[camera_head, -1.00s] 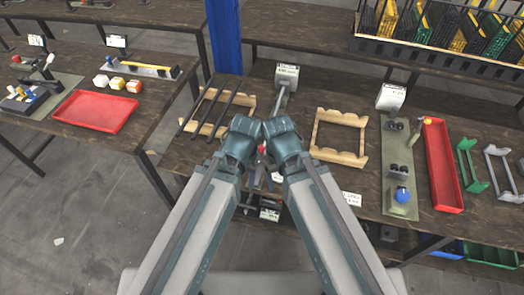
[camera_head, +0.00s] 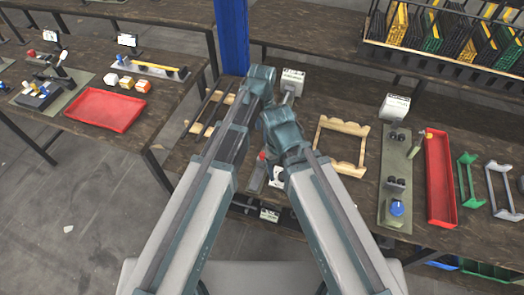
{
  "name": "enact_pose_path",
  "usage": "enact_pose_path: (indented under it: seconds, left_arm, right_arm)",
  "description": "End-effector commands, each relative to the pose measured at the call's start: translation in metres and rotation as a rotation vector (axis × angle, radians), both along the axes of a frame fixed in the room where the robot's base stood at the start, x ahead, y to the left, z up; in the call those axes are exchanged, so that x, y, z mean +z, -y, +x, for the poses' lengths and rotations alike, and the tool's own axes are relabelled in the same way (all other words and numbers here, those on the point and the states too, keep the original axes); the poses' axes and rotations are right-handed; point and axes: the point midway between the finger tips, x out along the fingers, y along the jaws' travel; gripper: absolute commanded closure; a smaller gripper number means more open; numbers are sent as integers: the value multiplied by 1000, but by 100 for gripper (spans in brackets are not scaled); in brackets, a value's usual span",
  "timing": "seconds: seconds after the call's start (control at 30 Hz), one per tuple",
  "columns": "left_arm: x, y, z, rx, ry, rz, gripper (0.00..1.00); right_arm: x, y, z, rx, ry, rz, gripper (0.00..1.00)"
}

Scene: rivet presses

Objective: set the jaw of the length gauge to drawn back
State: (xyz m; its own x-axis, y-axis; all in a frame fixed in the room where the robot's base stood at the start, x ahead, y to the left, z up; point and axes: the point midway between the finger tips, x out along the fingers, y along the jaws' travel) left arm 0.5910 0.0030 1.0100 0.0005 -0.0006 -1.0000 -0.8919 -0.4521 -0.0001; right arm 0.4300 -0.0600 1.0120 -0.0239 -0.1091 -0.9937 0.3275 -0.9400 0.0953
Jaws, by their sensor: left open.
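A long, low fixture with a yellow bar (camera_head: 160,69) lies on the left table. It may be the length gauge, but it is too small for me to make out its jaw. A small red-topped device (camera_head: 263,156) also shows between my arms on the right table, partly covered by them; I cannot tell what it is. My left arm reaches over the right table, with its bend near the blue post. My left gripper is largely hidden by that arm, and its fingers are hard to make out. My right gripper is hidden behind its own arm.
A red tray (camera_head: 104,107) lies on the left table beside white and orange blocks (camera_head: 126,83). The right table holds a wooden frame (camera_head: 341,145), a plate with a blue knob (camera_head: 397,207) and a long red tray (camera_head: 439,178). A blue post (camera_head: 231,38) stands behind. Grey floor lies between the tables.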

Motion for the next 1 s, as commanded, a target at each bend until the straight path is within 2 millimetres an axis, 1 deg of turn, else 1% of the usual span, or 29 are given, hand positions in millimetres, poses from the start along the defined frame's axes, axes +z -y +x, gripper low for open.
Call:
enact_pose_path:
  seconds: [0.27, 1.0]
  left_arm:
    - [-24, 0, 0, 1, 0, 0, 41]
    - [-123, 0, 0, 2, 0, 0, 41]
  right_arm:
    - [-24, 0, 0, -1, 0, 0, 24]
    - [-123, 0, 0, -2, 0, 0, 24]
